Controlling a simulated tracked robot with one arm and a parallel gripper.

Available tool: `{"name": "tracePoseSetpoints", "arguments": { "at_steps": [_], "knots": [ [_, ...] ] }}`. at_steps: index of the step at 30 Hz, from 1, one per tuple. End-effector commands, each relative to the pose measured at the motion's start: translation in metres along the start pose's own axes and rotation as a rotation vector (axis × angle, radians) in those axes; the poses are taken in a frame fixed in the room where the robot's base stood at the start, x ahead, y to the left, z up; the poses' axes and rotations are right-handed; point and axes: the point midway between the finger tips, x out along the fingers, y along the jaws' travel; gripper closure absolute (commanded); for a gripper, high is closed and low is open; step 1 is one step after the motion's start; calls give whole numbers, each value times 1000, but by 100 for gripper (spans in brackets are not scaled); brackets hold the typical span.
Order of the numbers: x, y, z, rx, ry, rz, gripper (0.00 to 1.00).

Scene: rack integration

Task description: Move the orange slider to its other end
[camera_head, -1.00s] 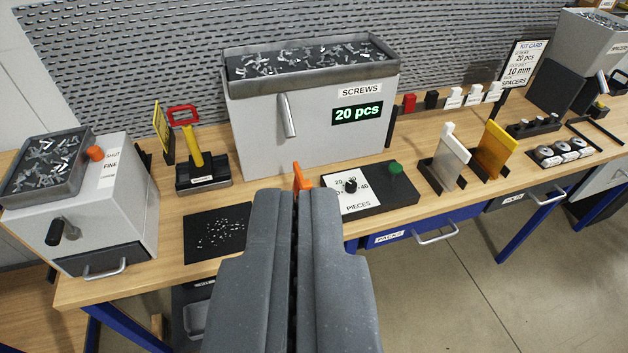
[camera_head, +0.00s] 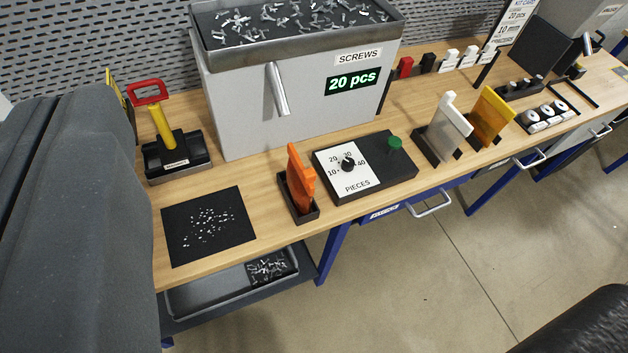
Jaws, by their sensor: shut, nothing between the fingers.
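My gripper (camera_head: 78,100) is a large dark grey shape close to the camera, filling the left side of the view. It is shut with nothing in it. It covers the far left of the bench. The orange slider does not show now; a second ago an orange knob showed beside the SHUT and FINE marks on the grey box at the left end. That box is also out of sight now. A separate orange upright piece (camera_head: 300,178) stands in a small black holder at the bench's front edge, apart from my gripper.
The grey SCREWS box (camera_head: 235,115) stands at the back of the bench. A red-and-yellow handled tool (camera_head: 160,125), a black mat with small bits (camera_head: 180,250) and the PIECES dial panel (camera_head: 400,180) are nearby. A dark shape (camera_head: 585,325) fills the bottom right corner.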

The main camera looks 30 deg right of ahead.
Motion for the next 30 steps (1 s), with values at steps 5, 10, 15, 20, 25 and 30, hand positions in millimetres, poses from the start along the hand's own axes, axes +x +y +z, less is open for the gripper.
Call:
{"name": "tracePoseSetpoints", "arguments": {
  "at_steps": [5, 10, 15, 20, 25, 30],
  "knots": [
    [30, 14, 21, 105, -56, 10, 100],
    [98, 59, 88, 427, -190, 57, 100],
    [153, 120, 182, 853, -320, 157, 100],
    [176, 164, 261, 1205, -393, 267, 100],
    [183, 188, 314, 1438, -426, 351, 100],
    [186, 195, 333, 1515, -433, 382, 100]
  ]
}}
